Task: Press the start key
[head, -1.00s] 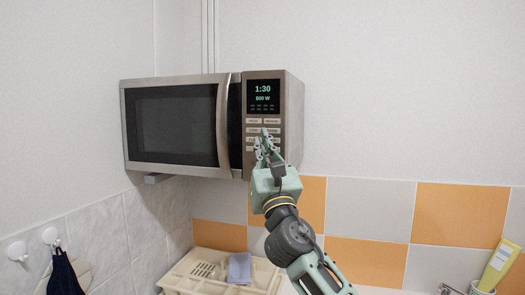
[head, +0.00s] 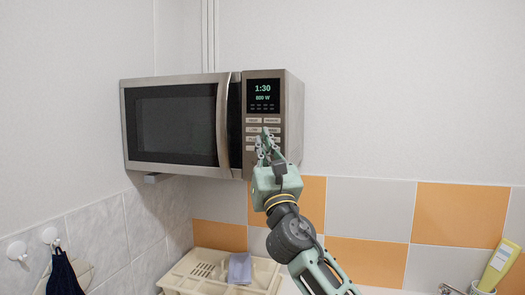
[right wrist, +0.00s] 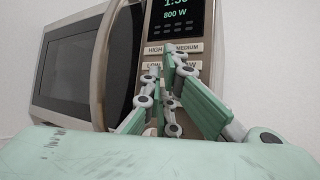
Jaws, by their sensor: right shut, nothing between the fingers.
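A microwave (head: 175,166) hangs on the wall, its door closed. Its display (head: 263,96) reads 1:30 and 800 W, and it also shows in the right wrist view (right wrist: 176,22). Below it is a panel of several keys (head: 254,120); the right wrist view shows keys labelled HIGH and MEDIUM (right wrist: 186,48) and a row below them. My right gripper (head: 265,136) is shut and empty in front of the lower keys. It covers part of them, and I cannot make out the start key or tell whether the fingertips touch the panel. My left gripper is not in view.
A cream dish rack (head: 206,270) with a grey-blue cloth (head: 240,268) stands below the microwave. A yellow tube (head: 499,264) stands at the far right. Hooks and a dark cloth (head: 63,276) are on the left wall. The wall right of the microwave is clear.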

